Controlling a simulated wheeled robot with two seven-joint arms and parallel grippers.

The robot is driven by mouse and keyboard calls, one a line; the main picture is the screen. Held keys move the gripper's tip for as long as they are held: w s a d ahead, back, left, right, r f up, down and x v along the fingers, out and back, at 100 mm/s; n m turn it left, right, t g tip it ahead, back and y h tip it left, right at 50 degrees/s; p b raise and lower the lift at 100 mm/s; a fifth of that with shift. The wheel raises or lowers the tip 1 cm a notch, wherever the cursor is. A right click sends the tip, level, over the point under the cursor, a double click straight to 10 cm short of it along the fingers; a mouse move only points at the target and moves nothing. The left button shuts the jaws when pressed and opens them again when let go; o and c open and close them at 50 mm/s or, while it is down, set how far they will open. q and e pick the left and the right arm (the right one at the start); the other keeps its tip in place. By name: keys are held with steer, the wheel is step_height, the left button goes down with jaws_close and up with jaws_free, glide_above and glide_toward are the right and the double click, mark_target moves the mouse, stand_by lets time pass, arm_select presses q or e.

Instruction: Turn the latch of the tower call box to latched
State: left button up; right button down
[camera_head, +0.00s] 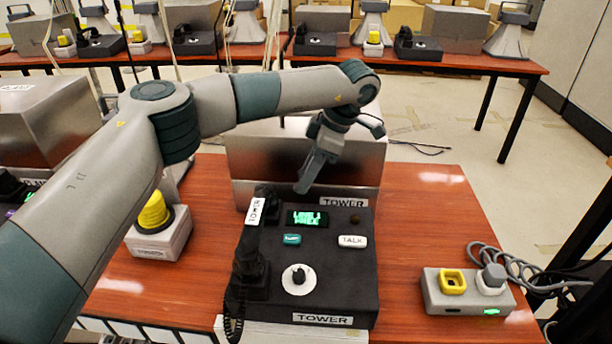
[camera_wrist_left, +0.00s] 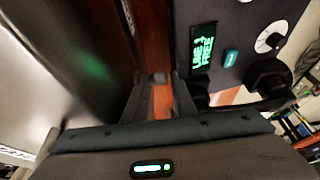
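The tower call box (camera_head: 340,270) is a dark box with TOWER labels on the near table. It has a green-lit screen (camera_head: 307,218), a teal button, a white TALK button (camera_head: 352,241) and a black knob on a white dial (camera_head: 298,279). A black handset (camera_head: 250,250) lies along its left side. I cannot make out which part is the latch or its setting. My left gripper (camera_head: 303,188) points down, apart from the box, above its back edge. In the left wrist view its fingers (camera_wrist_left: 162,98) look parted and empty, with the screen (camera_wrist_left: 203,48) to their right.
A metal case (camera_head: 350,165) stands directly behind the call box. A yellow-topped unit (camera_head: 155,228) is to the left. A grey unit with a yellow-framed socket, plug and cable (camera_head: 465,292) is to the right. Bare tabletop (camera_head: 425,220) lies between.

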arm_select(q)
steer(key=shift+f, duration=0.15)
arm_select(e)
steer(key=shift+s+f, duration=0.2)
steer(key=shift+s, duration=0.2)
arm_select(q)
jaws_close()
steer(key=shift+a, duration=0.1)
arm_select(e)
steer(key=shift+w+r, duration=0.15)
steer(key=shift+w+r, duration=0.1)
steer(key=shift+r, duration=0.05)
arm_select(q)
steer(key=shift+a+h+b, duration=0.2)
steer(key=shift+h+b, duration=0.35)
steer(key=shift+h, duration=0.15)
steer(key=h+b, duration=0.2)
steer(key=a+h+b, duration=0.1)
steer(key=h+b, duration=0.1)
steer(key=h, duration=0.1)
steer(key=shift+h, duration=0.3)
arm_select(e)
step_height(320, 180, up, 14)
steer(key=shift+s+a, duration=0.25)
steer(key=shift+s, duration=0.1)
